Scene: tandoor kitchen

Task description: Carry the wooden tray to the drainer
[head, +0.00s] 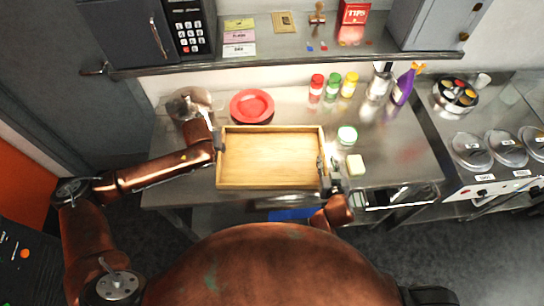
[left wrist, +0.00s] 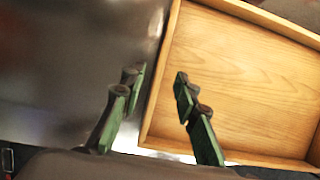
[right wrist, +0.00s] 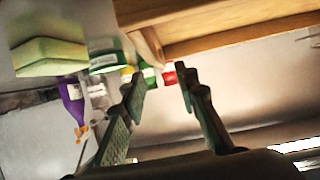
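The wooden tray (head: 270,187) is empty and appears level over the front of the steel counter; whether it touches the counter is unclear. My left gripper (head: 219,143) is at its left wall. In the left wrist view the left gripper's fingers (left wrist: 158,88) are apart, one outside the tray wall (left wrist: 160,75) and one over the inside. My right gripper (head: 329,168) is at the tray's right wall. In the right wrist view its fingers (right wrist: 160,85) are apart, close to the tray's corner (right wrist: 150,45). I cannot identify a drainer in any view.
A red plate (head: 252,106) lies behind the tray. A green-lidded jar (head: 347,135) and a sponge (head: 355,165) sit close to its right. Red, green and yellow bottles (head: 333,86) stand at the back. Lidded pots (head: 505,147) are at far right. A shelf (head: 290,57) overhangs the back.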

